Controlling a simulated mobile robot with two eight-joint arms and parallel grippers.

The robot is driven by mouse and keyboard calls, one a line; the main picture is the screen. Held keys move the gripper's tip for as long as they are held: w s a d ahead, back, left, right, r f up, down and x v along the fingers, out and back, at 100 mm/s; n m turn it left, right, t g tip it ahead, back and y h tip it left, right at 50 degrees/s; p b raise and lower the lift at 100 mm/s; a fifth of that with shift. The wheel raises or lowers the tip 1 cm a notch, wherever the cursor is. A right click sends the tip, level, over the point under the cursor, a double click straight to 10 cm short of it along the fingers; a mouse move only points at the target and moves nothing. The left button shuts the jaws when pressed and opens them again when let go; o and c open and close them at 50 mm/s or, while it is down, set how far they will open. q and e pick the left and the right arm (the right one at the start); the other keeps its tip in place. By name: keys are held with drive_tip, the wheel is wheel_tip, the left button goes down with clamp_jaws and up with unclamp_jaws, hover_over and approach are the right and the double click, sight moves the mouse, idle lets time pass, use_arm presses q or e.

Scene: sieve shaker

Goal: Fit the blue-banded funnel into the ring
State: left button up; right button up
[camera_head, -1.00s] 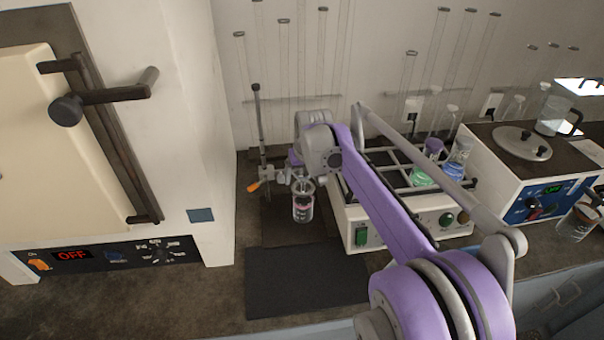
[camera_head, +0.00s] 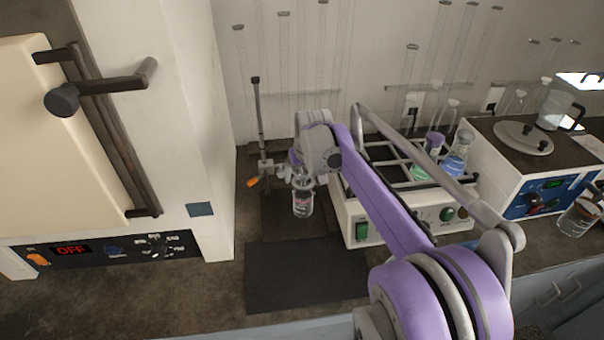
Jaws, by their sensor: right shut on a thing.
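The right gripper (camera_head: 299,178) is at the stand, just above a small glass beaker (camera_head: 303,206) with a pink mark. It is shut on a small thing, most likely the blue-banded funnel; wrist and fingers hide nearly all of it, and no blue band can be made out. The ring stand (camera_head: 259,120) has a thin upright rod and an orange-handled clamp (camera_head: 253,181). Its ring is beside the gripper and mostly hidden, so I cannot tell whether the funnel touches it or sits in it. The left gripper is out of view.
A shaker (camera_head: 361,232) with flasks in its rack stands right of the stand, under my right arm. A large cream oven (camera_head: 190,120) closes off the left. A dark mat (camera_head: 300,277) lies clear in front. A blue-fronted bath (camera_head: 530,205) is farther right.

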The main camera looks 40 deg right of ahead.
drive_tip(key=shift+f, duration=0.15)
drive_tip(key=shift+f+b, duration=0.4)
drive_tip(key=shift+f, duration=0.25)
drive_tip(key=shift+f, duration=0.25)
idle(0.5)
drive_tip(key=o, duration=1.2)
drive_tip(key=shift+c, duration=0.2)
drive_tip(key=shift+r, duration=0.1)
drive_tip(key=shift+r+p, duration=2.25)
drive_tip(key=shift+r, duration=0.7)
